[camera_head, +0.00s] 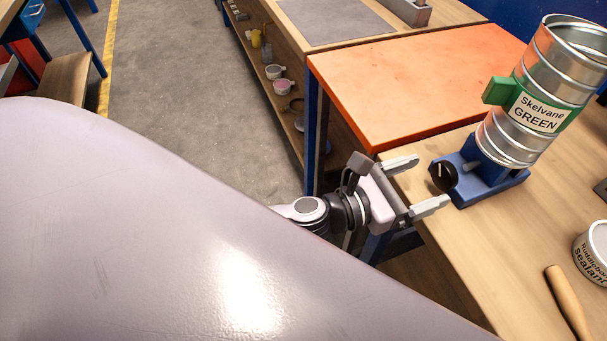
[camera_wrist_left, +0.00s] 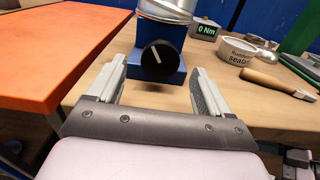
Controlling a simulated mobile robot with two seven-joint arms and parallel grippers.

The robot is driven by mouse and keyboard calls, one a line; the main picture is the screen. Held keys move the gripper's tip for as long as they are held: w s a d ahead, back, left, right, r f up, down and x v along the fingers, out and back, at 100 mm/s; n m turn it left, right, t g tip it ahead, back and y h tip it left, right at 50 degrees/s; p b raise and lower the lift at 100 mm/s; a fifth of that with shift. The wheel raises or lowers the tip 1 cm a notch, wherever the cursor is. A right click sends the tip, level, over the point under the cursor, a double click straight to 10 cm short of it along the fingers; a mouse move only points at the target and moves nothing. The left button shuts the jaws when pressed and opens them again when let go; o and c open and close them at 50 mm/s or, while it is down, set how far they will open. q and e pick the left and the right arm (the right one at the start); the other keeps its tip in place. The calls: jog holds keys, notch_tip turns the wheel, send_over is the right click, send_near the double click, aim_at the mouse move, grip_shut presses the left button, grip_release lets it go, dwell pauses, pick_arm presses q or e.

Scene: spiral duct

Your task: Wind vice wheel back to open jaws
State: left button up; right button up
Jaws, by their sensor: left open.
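The vice (camera_head: 482,180) is a blue block on the wooden bench, and its black wheel (camera_head: 444,175) with a white mark faces my left gripper. A ribbed metal duct (camera_head: 545,85) with a green band labelled "Skelvane GREEN" stands tilted above the vice. The vice jaws are hidden by the duct. My left gripper (camera_head: 415,183) is open and empty, just short of the wheel. In the left wrist view the wheel (camera_wrist_left: 158,60) sits ahead of and between the two fingertips (camera_wrist_left: 157,78), apart from both.
An orange bench top (camera_head: 410,80) lies to the left of the vice. A sealant tin (camera_head: 593,250) and a wooden-handled tool (camera_head: 568,300) lie on the wooden bench at right. A display reading "0 Nm" (camera_wrist_left: 206,30) stands behind the vice.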

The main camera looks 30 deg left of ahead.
pick_arm(q)
jog(key=s+a+f+m+g+y+b, duration=0.1)
jog(key=a+f+m, duration=0.4)
jog(key=m, duration=0.7)
jog(key=s+a+f+m+g+y+b, duration=0.1)
jog(key=s+a+f+m+y, duration=0.3)
jog(key=f+m, duration=0.4)
jog(key=s+a+f+m+g+y, duration=0.1)
jog(key=s+a+f+m, duration=0.4)
jog(key=m, duration=1)
jog(key=shift+s+a+f+m+g+y+b, duration=0.4)
jog(key=shift+s+f+y, duration=0.2)
jog(key=shift+f+y, duration=0.4)
jog(key=shift+f, duration=0.1)
